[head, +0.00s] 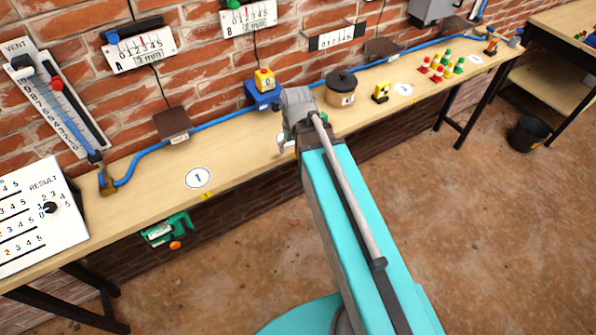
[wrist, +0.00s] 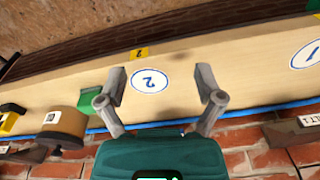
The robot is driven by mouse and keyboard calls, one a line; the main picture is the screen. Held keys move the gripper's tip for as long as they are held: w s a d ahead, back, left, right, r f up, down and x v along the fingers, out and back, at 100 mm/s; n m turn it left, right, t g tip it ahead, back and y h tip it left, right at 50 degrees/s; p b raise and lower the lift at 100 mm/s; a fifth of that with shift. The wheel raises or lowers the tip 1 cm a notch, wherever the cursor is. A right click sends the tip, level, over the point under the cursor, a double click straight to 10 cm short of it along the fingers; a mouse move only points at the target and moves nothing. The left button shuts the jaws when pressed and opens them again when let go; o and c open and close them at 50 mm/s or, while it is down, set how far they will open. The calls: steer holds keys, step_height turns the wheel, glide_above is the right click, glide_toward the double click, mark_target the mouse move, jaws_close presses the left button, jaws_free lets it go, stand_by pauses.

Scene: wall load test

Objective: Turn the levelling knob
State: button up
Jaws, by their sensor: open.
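No part in view is marked as the levelling knob. An orange round knob (head: 175,245) sits under a green bracket (head: 165,228) below the front edge of the bench (head: 240,150), left of my arm. My gripper (wrist: 162,84) is open and empty in the wrist view, its two fingers apart above the bench. An oval label "2" (wrist: 150,80) shows between the fingertips. A green piece (wrist: 98,109) is partly hidden behind the left finger. In the head view my arm mostly hides the gripper.
A tan pot (head: 339,97) with a black top stands right of my arm's end, and a yellow block on a blue base (head: 262,94) stands behind it. A blue hose (head: 225,113) runs along the bench. Brown floor (head: 480,220) is clear in front.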

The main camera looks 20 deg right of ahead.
steer(key=s+f+g+b, duration=0.1)
steer(key=s+f+b, duration=0.1)
steer(key=s, duration=0.3)
steer(key=shift+s+f+m+b, duration=0.25)
steer(key=shift+f+m+b, duration=0.15)
steer(key=shift+f, duration=0.35)
